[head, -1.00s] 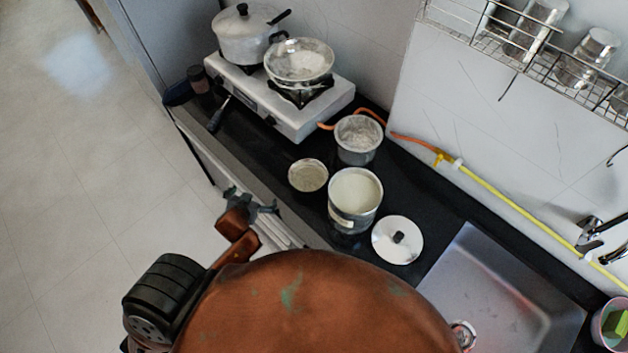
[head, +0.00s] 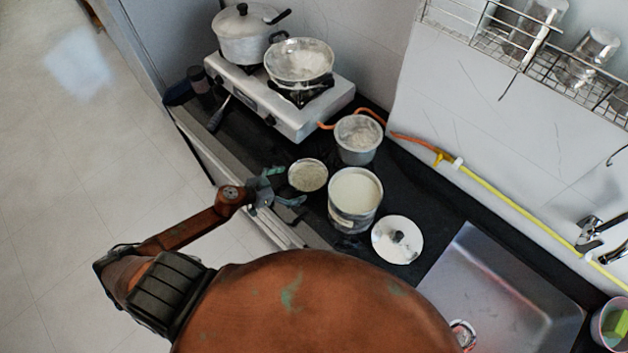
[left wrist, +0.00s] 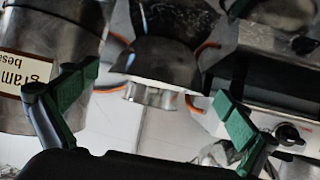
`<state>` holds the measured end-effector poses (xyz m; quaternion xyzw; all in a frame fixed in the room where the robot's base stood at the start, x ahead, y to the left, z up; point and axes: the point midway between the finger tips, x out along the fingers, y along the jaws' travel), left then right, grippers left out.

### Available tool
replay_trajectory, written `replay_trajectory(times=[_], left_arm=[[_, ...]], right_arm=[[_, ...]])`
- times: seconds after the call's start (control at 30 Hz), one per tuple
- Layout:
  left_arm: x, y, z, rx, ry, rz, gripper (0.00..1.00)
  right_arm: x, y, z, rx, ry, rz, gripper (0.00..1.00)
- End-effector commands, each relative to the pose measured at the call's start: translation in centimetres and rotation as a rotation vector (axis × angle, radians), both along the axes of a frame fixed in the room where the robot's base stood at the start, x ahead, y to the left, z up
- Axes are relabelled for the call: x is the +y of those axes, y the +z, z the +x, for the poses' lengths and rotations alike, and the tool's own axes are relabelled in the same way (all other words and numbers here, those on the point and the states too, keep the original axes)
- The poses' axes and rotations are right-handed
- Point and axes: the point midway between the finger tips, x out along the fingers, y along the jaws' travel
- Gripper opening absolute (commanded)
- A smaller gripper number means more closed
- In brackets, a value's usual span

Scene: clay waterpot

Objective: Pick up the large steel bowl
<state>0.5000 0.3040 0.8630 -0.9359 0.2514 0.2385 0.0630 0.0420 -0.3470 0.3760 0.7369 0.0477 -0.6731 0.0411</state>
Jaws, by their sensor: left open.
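A round steel bowl (head: 308,176) with pale contents stands upright on the black counter, left of the labelled canister. A wider shallow steel vessel (head: 299,64) sits on the stove; the pictures do not settle which is the task's large bowl. My left gripper (head: 283,187) is open and empty at the near left side of the counter bowl. In the left wrist view, where the scene is upside down, the dark outside of that bowl (left wrist: 163,58) lies ahead, between the lines of the two green fingers (left wrist: 155,107). Contact does not show. My right gripper is out of sight.
The canister (head: 354,204) stands close right of the counter bowl, and a steel pot (head: 358,150) behind it. A lid (head: 397,240) lies near the sink (head: 500,300). The stove (head: 290,115) is to the back left. The counter's front edge is under my arm.

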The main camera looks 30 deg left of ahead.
Motion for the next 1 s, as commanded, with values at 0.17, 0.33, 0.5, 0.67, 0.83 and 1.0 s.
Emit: replay_trajectory(times=[0.17,0.33,0.5,0.67,0.83,1.0], left_arm=[[-0.9,-0.9,1.6,-0.001,-0.002,-0.001,1.0],[-1.9,-1.9,3.1,-0.002,-0.001,-0.001,1.0],[-2.9,-3.0,4.9,-0.003,-0.001,0.001,1.0],[-3.2,-3.3,5.4,-0.003,-0.001,0.001,1.0],[-3.2,-3.2,5.4,-0.003,-0.001,0.001,1.0],[-3.2,-3.2,5.4,-0.002,-0.001,0.002,0.89]], right_arm=[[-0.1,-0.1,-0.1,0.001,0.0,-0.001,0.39],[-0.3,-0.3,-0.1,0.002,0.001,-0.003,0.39],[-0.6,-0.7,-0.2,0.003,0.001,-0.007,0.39],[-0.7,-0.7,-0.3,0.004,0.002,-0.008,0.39],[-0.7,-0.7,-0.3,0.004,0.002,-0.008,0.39],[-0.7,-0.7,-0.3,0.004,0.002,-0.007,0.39]])
